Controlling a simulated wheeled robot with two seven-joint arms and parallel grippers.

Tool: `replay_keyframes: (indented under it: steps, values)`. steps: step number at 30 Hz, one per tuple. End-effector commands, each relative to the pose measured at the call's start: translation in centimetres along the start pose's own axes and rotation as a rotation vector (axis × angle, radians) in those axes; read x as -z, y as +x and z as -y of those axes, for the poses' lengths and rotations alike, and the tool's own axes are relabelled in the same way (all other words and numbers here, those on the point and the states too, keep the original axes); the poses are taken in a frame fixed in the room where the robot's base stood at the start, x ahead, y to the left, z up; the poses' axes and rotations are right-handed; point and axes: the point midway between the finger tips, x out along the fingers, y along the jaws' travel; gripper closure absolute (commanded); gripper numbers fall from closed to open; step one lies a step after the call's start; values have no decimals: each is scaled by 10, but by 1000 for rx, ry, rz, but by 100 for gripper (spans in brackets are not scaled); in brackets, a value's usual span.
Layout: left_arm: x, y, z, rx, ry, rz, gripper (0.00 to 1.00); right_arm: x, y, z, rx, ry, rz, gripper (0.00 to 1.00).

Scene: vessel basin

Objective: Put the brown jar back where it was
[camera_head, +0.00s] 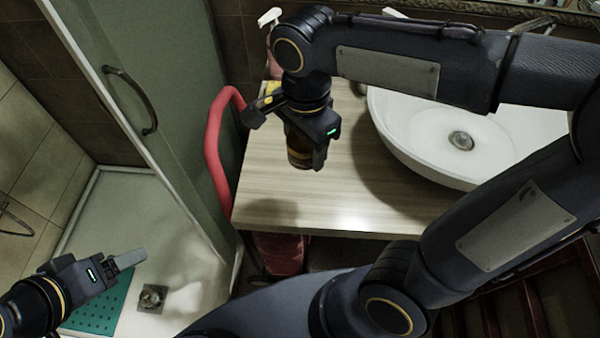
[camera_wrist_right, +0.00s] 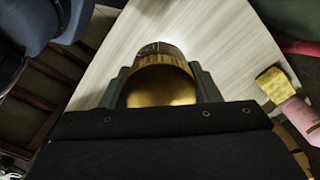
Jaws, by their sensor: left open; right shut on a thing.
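The brown jar (camera_head: 299,155) is at the left part of the wooden counter in the head view, partly hidden by my right gripper (camera_head: 318,150). In the right wrist view the jar (camera_wrist_right: 162,80) sits between both fingers of my right gripper (camera_wrist_right: 163,88), its round golden-brown end facing the camera. The right gripper is shut on it. I cannot tell whether the jar touches the counter (camera_head: 290,200). My left gripper (camera_head: 128,258) is open and empty at the lower left, over the shower floor.
A white basin (camera_head: 405,140) stands on the counter's right side. A white spray nozzle (camera_head: 269,17) and a yellow thing (camera_head: 272,88) are behind my right gripper. A pink bottle (camera_wrist_right: 300,117) and yellow sponge (camera_wrist_right: 272,84) show in the wrist view. A red tube (camera_head: 213,150) borders the counter's left.

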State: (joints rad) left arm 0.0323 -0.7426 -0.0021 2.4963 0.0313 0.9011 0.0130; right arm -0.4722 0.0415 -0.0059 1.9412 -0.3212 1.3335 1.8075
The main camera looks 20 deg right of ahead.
Motion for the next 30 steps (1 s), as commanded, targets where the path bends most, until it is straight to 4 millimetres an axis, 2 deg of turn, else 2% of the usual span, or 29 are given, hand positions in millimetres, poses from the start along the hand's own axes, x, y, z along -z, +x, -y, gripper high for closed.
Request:
replay_keyframes:
  steps: [1, 6, 11, 14, 23, 30]
  values:
    - [-9, 18, 8, 0, 0, 0, 28, -20, 10, -10, 7, -11, -2, 71]
    - [-20, 39, 18, 0, 0, 0, 28, -64, 8, -46, 6, -8, -1, 71]
    - [-23, 46, 21, 0, 0, 0, 28, -81, 7, -66, 2, -4, -1, 71]
    - [-23, 46, 21, 0, 0, 0, 28, -78, 10, -62, -2, 0, 0, 71]
    - [-23, 45, 21, 0, 0, 0, 28, -31, 41, -7, -6, 4, 1, 71]
    - [-25, 49, 22, 0, 0, 0, 28, -7, 82, 22, -5, 0, 0, 71]
